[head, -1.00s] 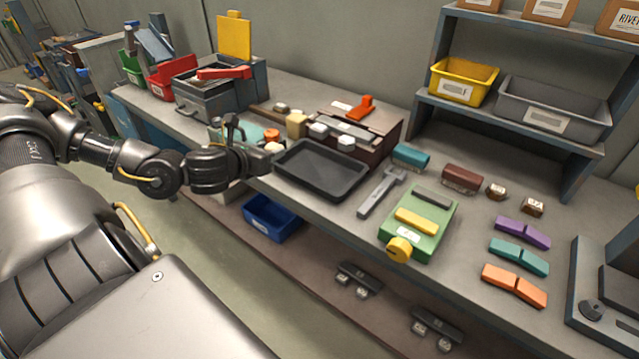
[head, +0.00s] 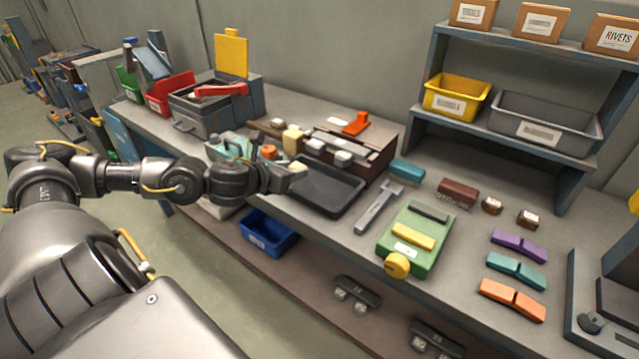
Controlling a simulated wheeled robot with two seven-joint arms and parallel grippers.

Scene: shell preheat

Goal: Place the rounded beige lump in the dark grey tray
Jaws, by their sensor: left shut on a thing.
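The dark grey tray (head: 338,205) lies on the workbench right of my left gripper. My left gripper (head: 286,178) is at the tray's left end and is shut on a small rounded beige lump (head: 298,168). The lump shows at the fingertips, seemingly above the tray's left part; its height over the tray is hard to tell. The fingers hide part of the lump and the tray's left corner. My right gripper is not in view.
Behind the tray stands a brown box (head: 372,155) with pale blocks and an orange item. A grey wrench-like tool (head: 378,208) and a green device (head: 412,240) lie to its right. A blue bin (head: 268,232) sits below on the lower shelf. The tray's interior looks empty.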

